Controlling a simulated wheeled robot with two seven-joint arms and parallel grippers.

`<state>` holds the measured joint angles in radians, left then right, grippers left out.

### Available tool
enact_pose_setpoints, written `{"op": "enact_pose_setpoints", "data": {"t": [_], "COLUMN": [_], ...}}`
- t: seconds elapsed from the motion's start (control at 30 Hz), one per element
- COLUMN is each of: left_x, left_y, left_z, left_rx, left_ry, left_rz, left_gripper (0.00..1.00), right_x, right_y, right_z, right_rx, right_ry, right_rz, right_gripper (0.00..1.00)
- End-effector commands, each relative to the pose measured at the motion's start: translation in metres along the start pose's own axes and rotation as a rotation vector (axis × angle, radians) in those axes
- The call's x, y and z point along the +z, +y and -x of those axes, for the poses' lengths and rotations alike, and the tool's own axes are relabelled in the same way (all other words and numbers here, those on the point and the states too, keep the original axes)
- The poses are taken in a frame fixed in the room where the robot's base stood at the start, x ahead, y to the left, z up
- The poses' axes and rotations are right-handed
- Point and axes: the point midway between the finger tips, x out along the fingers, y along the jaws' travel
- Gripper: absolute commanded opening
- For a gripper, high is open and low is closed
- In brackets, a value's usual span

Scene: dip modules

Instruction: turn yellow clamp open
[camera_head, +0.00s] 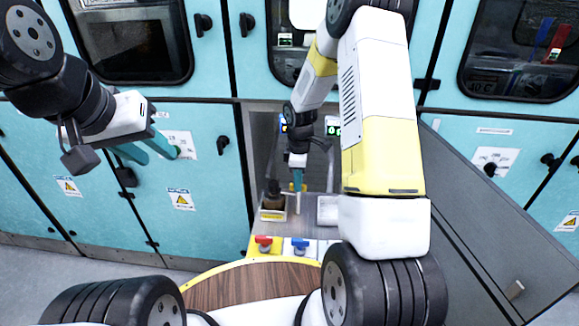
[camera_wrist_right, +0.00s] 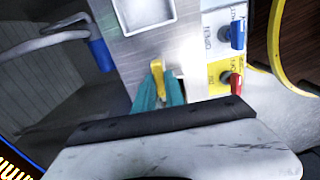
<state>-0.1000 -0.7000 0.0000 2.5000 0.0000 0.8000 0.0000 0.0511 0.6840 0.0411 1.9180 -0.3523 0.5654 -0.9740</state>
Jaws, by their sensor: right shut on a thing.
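The yellow clamp (camera_wrist_right: 157,72) stands up between the teal fingers of my right gripper (camera_wrist_right: 160,92) in the right wrist view. The fingers are shut on it, close over a metal panel. In the head view my right gripper (camera_head: 298,174) reaches down into the open cabinet bay, and a little of the yellow clamp (camera_head: 299,187) shows at its fingertips. The clamp's base is partly hidden by the fingers. My left gripper (camera_head: 159,155) is open and empty, its teal fingers apart, in front of the teal cabinet wall at the left.
Beside the clamp are a red valve handle (camera_wrist_right: 236,84) on a yellow plate and a blue one (camera_wrist_right: 237,36) on a white plate. A dark bottle (camera_head: 273,193) stands left of the right gripper. An open grey door (camera_head: 480,190) flanks the bay at right.

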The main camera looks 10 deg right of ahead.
Motion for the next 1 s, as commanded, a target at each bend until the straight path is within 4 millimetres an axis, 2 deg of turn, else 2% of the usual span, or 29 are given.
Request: {"op": "enact_pose_setpoints", "data": {"t": [0.27, 1.0], "left_x": [0.0000, 0.0000], "left_y": [0.0000, 0.0000], "left_z": [0.0000, 0.0000], "left_rx": [0.000, 0.000], "left_ry": [0.000, 0.000], "left_rz": [0.000, 0.000], "left_gripper": [0.36, 0.36], "right_x": [0.0000, -0.0001], "right_y": [0.0004, 0.0003], "right_z": [0.0006, 0.0007], "right_rx": [0.001, 0.001], "right_ry": [0.000, 0.000], "right_rz": [-0.166, -0.863], "right_gripper": [0.00, 0.00]}}
